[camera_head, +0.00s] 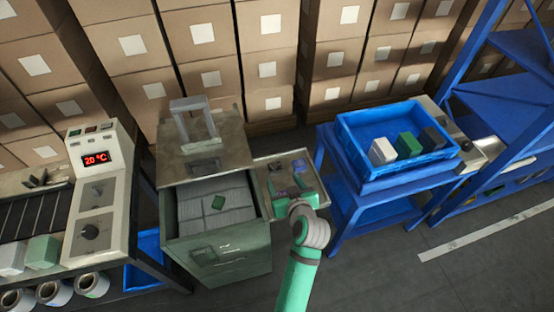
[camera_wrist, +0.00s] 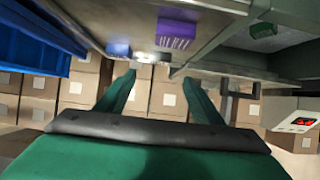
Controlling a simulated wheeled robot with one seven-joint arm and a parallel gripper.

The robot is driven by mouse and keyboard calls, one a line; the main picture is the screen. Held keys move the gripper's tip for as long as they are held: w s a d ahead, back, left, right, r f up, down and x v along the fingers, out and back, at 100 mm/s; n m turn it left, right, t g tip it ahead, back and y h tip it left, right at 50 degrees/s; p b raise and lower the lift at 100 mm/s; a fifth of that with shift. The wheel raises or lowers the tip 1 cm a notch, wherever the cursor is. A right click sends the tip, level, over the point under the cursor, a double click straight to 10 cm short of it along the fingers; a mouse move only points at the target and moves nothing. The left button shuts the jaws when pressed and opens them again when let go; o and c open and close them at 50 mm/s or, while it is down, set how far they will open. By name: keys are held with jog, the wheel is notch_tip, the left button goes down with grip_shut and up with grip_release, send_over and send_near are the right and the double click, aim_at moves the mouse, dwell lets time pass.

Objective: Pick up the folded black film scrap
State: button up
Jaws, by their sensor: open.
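I cannot make out the folded black film scrap for certain. A small dark item (camera_head: 276,167) lies on the narrow tray (camera_head: 264,184) beside the green cabinet; it is too small to identify. My gripper (camera_head: 297,187) is over the near part of this tray, with its fingers apart. In the wrist view my gripper (camera_wrist: 159,77) is open, with nothing held between its two green fingers. That view shows a purple item (camera_wrist: 177,30), a small blue item (camera_wrist: 119,48) and a small pale-and-dark item (camera_wrist: 145,57) beyond the fingertips.
A blue bin (camera_head: 365,172) with white, green and dark blocks stands at the right. A machine showing 20 °C (camera_head: 95,159) is at the left. Stacked cartons (camera_head: 268,70) line the back.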

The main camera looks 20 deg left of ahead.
aim_at(275, 167)
jog(key=x, duration=0.4)
jog(key=shift+w+d+r, duration=0.15)
jog(key=shift+w, duration=0.2)
jog(key=shift+w+a+f, duration=0.2)
jog(key=shift+a+f, duration=0.25)
jog(key=shift+a, duration=0.3)
jog(key=shift+d+x, duration=0.1)
jog(key=shift+x, duration=1.2)
jog(key=shift+d+x, duration=0.15)
jog(key=shift+x, duration=1.15)
jog(key=shift+w+f, duration=0.1)
jog(key=c, duration=1.1)
